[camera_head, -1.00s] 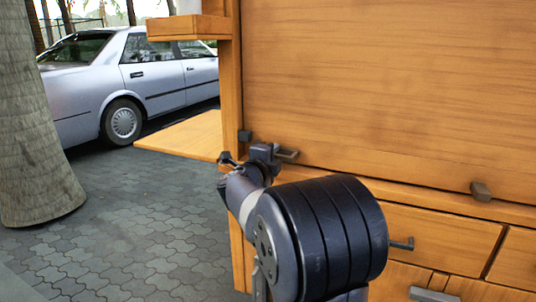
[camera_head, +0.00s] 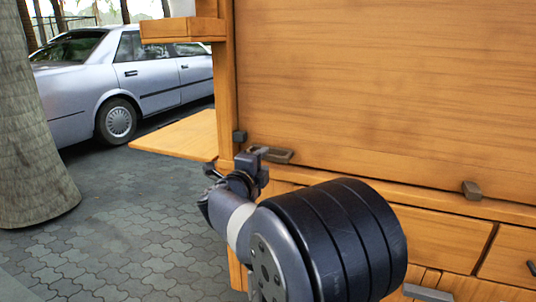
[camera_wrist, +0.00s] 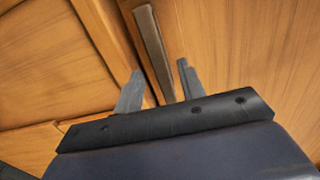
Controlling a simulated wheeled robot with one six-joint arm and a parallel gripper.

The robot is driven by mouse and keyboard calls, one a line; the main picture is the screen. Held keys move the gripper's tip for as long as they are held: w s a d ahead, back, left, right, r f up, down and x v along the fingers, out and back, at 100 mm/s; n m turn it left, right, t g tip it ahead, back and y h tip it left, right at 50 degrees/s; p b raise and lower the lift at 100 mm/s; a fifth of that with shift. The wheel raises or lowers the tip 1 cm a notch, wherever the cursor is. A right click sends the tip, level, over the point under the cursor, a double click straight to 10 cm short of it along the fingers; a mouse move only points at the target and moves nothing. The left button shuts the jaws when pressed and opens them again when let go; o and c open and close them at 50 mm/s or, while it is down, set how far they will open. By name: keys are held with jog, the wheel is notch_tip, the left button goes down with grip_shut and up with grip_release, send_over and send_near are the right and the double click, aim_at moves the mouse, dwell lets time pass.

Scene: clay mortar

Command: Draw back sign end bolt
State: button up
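A small brown-grey metal bolt (camera_head: 278,156) sits on the wooden cabinet's ledge, at the lower left corner of the large panel. It also shows as a long brown bar (camera_wrist: 152,50) in the wrist view. My gripper (camera_head: 256,152) is just left of the bolt in the head view. In the wrist view my gripper (camera_wrist: 159,82) is open. The bar's near end lies between the two grey fingertips, with space on both sides; contact is not visible. My arm hides part of the cabinet front below.
The large wooden panel (camera_head: 385,85) has a dark block (camera_head: 239,137) at its lower left and another block (camera_head: 471,190) to the right. Drawers (camera_head: 445,237) lie below. A shelf (camera_head: 185,135) juts out left. A tree trunk (camera_head: 30,130) and car (camera_head: 130,80) stand on paving.

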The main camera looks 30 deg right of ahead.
aim_at(266, 159)
jog(key=v, duration=0.5)
jog(key=shift+s+a+p, duration=0.1)
jog(key=shift+s+p, duration=0.05)
jog(key=shift+p, duration=0.2)
jog(key=b+x, duration=0.2)
jog(key=x, duration=0.8)
jog(key=shift+f, duration=0.15)
jog(key=shift+w+a, duration=0.45)
jog(key=shift+w, duration=0.3)
jog(key=shift+w+a, duration=0.4)
jog(key=shift+w, duration=0.35)
jog(key=shift+w+a, duration=0.45)
jog(key=shift+w, duration=0.25)
